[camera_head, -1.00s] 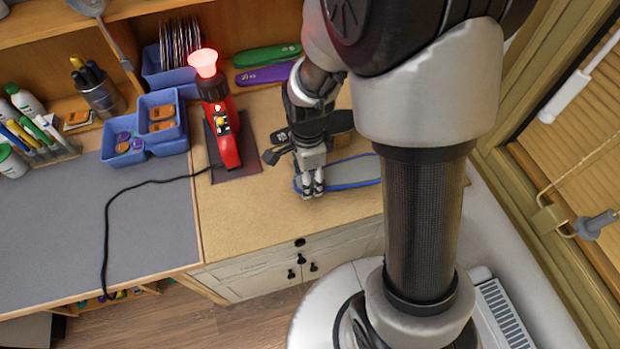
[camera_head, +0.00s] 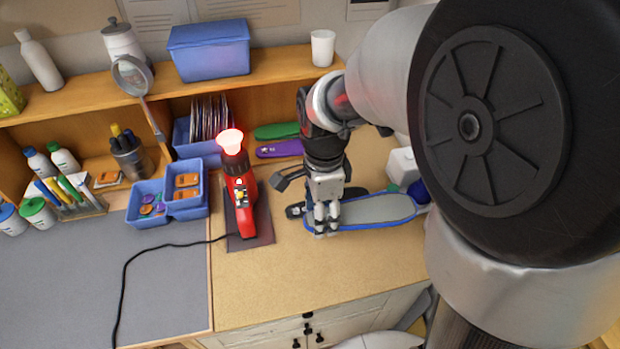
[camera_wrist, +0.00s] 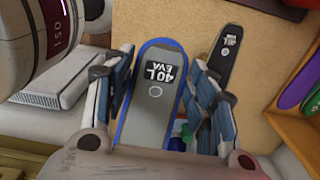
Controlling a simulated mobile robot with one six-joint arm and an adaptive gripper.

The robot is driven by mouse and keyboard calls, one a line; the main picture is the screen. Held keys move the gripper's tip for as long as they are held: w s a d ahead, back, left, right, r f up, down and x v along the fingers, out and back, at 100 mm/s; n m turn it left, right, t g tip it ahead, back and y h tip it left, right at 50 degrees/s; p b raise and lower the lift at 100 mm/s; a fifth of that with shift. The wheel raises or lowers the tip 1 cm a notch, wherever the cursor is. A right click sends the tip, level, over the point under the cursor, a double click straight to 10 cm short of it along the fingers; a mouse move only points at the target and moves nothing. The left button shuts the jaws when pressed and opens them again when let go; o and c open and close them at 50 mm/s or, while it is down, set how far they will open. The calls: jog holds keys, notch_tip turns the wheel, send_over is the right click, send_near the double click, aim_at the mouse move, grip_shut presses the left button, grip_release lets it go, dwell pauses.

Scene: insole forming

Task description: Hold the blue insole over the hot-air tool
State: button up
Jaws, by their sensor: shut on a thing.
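The blue-rimmed grey insole (camera_head: 378,209) is in my gripper (camera_head: 325,228), which is shut on it near its left end in the head view. In the wrist view the insole (camera_wrist: 155,100) lies between the fingers, with a "40 L EVA" label showing. It appears raised above the bench. The red hot-air tool (camera_head: 240,196) stands upright on a dark mat, left of my gripper. Its nozzle (camera_head: 231,142) glows red. The insole is to the right of the nozzle, not over it.
A black insole (camera_wrist: 222,58) lies on the bench. Green (camera_head: 277,131) and purple (camera_head: 279,149) insoles lie at the back by the shelf. Blue bins (camera_head: 186,190) stand left of the tool, and its black cable (camera_head: 160,250) runs left. The bench front is clear.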

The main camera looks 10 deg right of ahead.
notch_tip(320, 180, up, 4)
jog(key=p, duration=0.8)
jog(key=shift+w+f+p, duration=0.1)
jog(key=shift+f+p, duration=0.1)
jog(key=shift+p, duration=0.1)
jog(key=r+p, duration=0.1)
jog(key=p, duration=0.2)
jog(key=shift+p, duration=0.3)
jog(key=shift+r+p, duration=0.3)
jog(key=shift+p, duration=0.95)
jog(key=shift+f, duration=0.1)
